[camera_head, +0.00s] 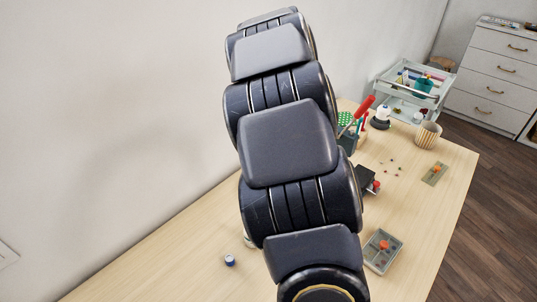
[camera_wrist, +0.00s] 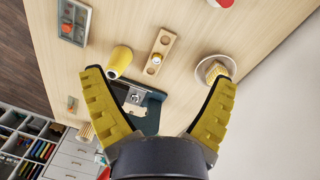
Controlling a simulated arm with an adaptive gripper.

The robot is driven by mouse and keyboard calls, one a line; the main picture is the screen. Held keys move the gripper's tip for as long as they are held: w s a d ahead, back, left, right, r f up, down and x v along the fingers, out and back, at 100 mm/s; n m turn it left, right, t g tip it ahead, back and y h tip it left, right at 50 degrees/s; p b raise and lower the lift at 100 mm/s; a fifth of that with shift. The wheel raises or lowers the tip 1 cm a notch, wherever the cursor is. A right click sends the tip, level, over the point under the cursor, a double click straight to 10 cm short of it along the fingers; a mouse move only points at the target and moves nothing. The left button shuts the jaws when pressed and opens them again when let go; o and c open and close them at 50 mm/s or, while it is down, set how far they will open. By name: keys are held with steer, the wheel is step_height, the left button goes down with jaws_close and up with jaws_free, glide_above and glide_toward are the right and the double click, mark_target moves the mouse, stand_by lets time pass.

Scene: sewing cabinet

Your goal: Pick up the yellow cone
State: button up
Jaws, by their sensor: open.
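The yellow cone (camera_wrist: 120,58) shows in the camera_wrist view, left of centre on the light wooden table. Its end with a dark hole points down and left in the picture. My gripper (camera_wrist: 160,78) is open, with its yellow ribbed fingers spread wide and nothing held between them. The cone appears between the fingers, closer to the left one, and I see no contact. In the camera_head view my dark arm fills the middle, and neither the cone nor the fingers can be made out.
A wooden strip with holes (camera_wrist: 160,52) lies beside the cone. A white dish (camera_wrist: 203,65) holding a yellowish item is near the right finger. A dark sewing machine-like object (camera_wrist: 150,112) lies below. A grey tray (camera_head: 370,255) and a blue-capped item (camera_head: 230,260) are on the table.

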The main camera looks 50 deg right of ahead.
steer(key=s+d+f+m+t, duration=0.1)
steer(key=s+d+f+m, duration=0.25)
steer(key=d+f, duration=0.35)
steer(key=s+d+f+m, duration=0.2)
steer(key=s+d+f, duration=0.25)
steer(key=d, duration=0.45)
steer(key=shift+m, duration=0.25)
steer(key=shift+w+d+f, duration=0.1)
steer(key=shift+d+f, duration=0.05)
steer(key=shift+f, duration=1.85)
steer(key=shift+w+d+f, duration=0.1)
steer(key=shift+f, duration=1.85)
steer(key=c, duration=1.3)
